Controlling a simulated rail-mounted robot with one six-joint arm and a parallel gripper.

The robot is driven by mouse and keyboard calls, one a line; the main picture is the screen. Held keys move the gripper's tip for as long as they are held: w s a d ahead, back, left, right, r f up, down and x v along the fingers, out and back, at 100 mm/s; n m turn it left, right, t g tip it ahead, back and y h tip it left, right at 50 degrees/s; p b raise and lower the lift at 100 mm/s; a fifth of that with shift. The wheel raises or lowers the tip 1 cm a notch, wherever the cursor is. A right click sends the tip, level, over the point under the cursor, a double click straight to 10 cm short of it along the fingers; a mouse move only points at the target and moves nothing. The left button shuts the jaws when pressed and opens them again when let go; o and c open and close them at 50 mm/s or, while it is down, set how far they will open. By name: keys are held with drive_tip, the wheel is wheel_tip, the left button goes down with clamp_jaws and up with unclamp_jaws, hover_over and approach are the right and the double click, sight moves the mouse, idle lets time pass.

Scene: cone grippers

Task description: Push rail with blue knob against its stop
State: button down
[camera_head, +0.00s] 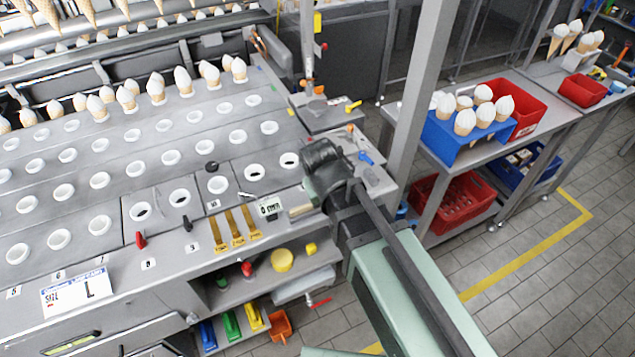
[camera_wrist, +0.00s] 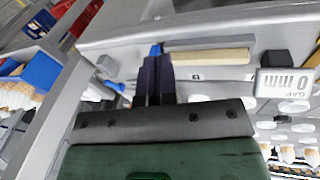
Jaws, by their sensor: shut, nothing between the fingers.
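In the wrist view a small blue knob (camera_wrist: 155,50) shows at the tips of my gripper (camera_wrist: 157,62). The dark fingers are shut together with nothing between them. They look very close to the knob; whether they touch it I cannot tell. A beige bar (camera_wrist: 210,57) with a grey strip (camera_wrist: 208,43) along it runs right from the knob. In the head view the beige bar (camera_head: 301,210) lies on the machine top beside my wrist, which hides the knob there. I cannot make out the stop for certain.
A gauge display (camera_head: 270,208) and several brass strips (camera_head: 237,226) lie left of the bar. A blue handle (camera_head: 365,158) lies on the panel to the right. Rows of holes, some with white cones, fill the machine top.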

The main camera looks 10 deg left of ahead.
drive_tip(key=shift+n+t, duration=0.5)
drive_tip(key=shift+t, duration=0.4)
drive_tip(key=a, duration=0.2)
drive_tip(key=w+a, duration=0.1)
drive_tip(key=a, duration=0.2)
drive_tip(key=shift+w+a+f, duration=0.15)
drive_tip(key=shift+a, duration=0.2)
drive_tip(key=shift+w+a+r+t, duration=0.35)
drive_tip(key=shift+w+a+t, duration=0.1)
drive_tip(key=shift+w+a, duration=0.1)
drive_tip(key=shift+w+a+r+t, duration=0.3)
drive_tip(key=shift+w+a+t, duration=0.15)
drive_tip(key=shift+w+a, duration=0.05)
drive_tip(key=shift+m+t, duration=0.4)
drive_tip(key=b+x, duration=0.2)
drive_tip(key=x, duration=0.1)
drive_tip(key=b+x, duration=0.3)
drive_tip(key=x, duration=0.1)
drive_tip(key=w+d+r+b+x, duration=0.1)
drive_tip(key=b+x, duration=0.2)
drive_tip(key=shift+w+f, duration=0.1)
drive_tip(key=shift+w, duration=0.1)
